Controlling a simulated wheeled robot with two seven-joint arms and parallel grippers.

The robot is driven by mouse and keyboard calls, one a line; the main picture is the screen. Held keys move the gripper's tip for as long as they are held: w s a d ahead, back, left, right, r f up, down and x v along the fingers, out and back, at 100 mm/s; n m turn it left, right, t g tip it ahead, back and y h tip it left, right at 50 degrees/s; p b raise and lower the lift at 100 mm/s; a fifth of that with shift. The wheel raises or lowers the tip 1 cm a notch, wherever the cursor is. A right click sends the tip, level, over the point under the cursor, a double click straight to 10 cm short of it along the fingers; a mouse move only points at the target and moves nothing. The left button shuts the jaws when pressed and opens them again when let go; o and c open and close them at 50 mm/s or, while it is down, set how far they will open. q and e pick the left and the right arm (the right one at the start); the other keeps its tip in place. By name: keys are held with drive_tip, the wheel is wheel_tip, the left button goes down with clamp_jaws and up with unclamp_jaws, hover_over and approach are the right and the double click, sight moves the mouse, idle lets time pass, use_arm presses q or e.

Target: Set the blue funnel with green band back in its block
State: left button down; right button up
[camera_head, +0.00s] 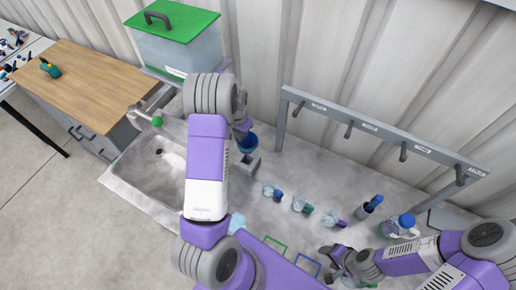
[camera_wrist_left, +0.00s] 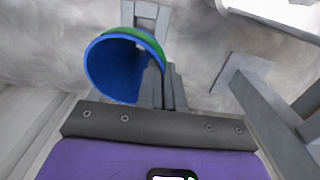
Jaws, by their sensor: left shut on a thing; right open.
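The blue funnel (camera_head: 248,145) with a green band is behind the sink's right end in the head view, partly hidden by my left arm. In the left wrist view the funnel (camera_wrist_left: 112,72) shows its open blue mouth and green band, tilted in that picture. My left gripper (camera_wrist_left: 166,88) is shut on the funnel at its rim; it is mostly hidden in the head view (camera_head: 241,130). A grey block (camera_head: 249,166) shows just below the funnel, and grey block parts (camera_wrist_left: 147,12) show behind it in the wrist view. I cannot tell whether the funnel is seated. My right gripper (camera_head: 342,258) is open at the lower right.
A grey rack (camera_head: 375,128) with labelled pegs stands along the wall. Several small flasks (camera_head: 302,205), a dark bottle (camera_head: 370,205) and a clear blue-capped jug (camera_head: 400,226) are on the counter. A sink (camera_head: 155,160), tap (camera_head: 143,115) and green-lidded tank (camera_head: 180,50) are at the left.

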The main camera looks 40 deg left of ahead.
sight(247, 146)
use_arm(q)
drive_tip(key=shift+s+r, duration=0.2)
drive_tip(key=shift+s, duration=0.1)
use_arm(e)
drive_tip(key=shift+s+r, duration=0.15)
drive_tip(key=shift+s, duration=0.1)
use_arm(q)
drive_tip(key=shift+w+f, duration=0.1)
wheel_tip(247, 146, down, 6)
drive_tip(key=shift+r, duration=0.15)
use_arm(e)
drive_tip(key=shift+f, duration=0.2)
use_arm(q)
wheel_tip(247, 146, down, 3)
drive_tip(key=shift+r+b, duration=0.1)
drive_tip(key=shift+b, duration=1.05)
use_arm(e)
wheel_tip(247, 146, down, 2)
use_arm(q)
drive_tip(key=shift+f, duration=0.4)
use_arm(e)
drive_tip(key=shift+f, duration=0.2)
use_arm(q)
drive_tip(key=shift+f, duration=0.15)
